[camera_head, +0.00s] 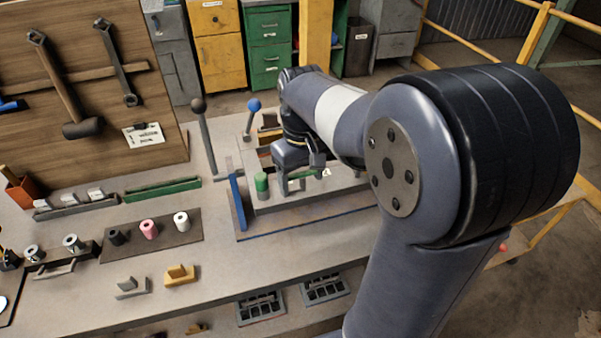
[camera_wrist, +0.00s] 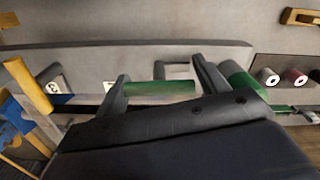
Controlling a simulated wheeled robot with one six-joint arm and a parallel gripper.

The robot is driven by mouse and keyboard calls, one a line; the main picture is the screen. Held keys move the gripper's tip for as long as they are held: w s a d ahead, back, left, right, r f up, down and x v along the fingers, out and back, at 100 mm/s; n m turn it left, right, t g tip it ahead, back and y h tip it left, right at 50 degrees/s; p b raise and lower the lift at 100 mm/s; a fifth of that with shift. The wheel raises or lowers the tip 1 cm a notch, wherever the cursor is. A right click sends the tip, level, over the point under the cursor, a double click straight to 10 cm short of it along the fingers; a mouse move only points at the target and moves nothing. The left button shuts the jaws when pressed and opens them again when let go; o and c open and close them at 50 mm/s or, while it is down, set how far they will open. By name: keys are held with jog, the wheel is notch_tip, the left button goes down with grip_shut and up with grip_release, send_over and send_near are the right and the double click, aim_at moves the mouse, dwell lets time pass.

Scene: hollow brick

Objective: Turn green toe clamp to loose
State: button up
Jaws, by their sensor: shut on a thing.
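My gripper (camera_head: 301,180) is low over the grey fixture on the bench. In the wrist view its two dark fingers (camera_wrist: 163,88) stand at either end of a green bar (camera_wrist: 160,88), which I take for the green toe clamp. The gripper is shut on it, with the bar spanning between the fingers. In the head view the fingers and wrist mostly hide the bar. A green-topped grey cylinder (camera_head: 262,184) stands upright just left of the fingers. It also shows beside the right finger in the wrist view (camera_wrist: 238,78). I cannot tell the clamp's exact turn angle.
A blue upright bar (camera_head: 237,203) and blue-knobbed lever (camera_head: 250,118) stand close to the fixture. A black-knobbed lever (camera_head: 203,135) is farther left. A dark mat (camera_head: 135,243) with small rolls lies left. The bench front is partly clear, with yellow and grey blocks.

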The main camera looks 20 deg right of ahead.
jog(key=shift+d+r+m, duration=0.1)
jog(key=shift+d+m, duration=0.1)
jog(key=shift+m, duration=0.5)
jog(key=o, duration=0.6)
jog(key=shift+o, duration=0.8)
jog(key=shift+d, duration=0.2)
jog(key=shift+a, duration=0.15)
jog(key=shift+r, duration=0.4)
notch_tip(320, 180, up, 10)
jog(key=shift+f, duration=0.1)
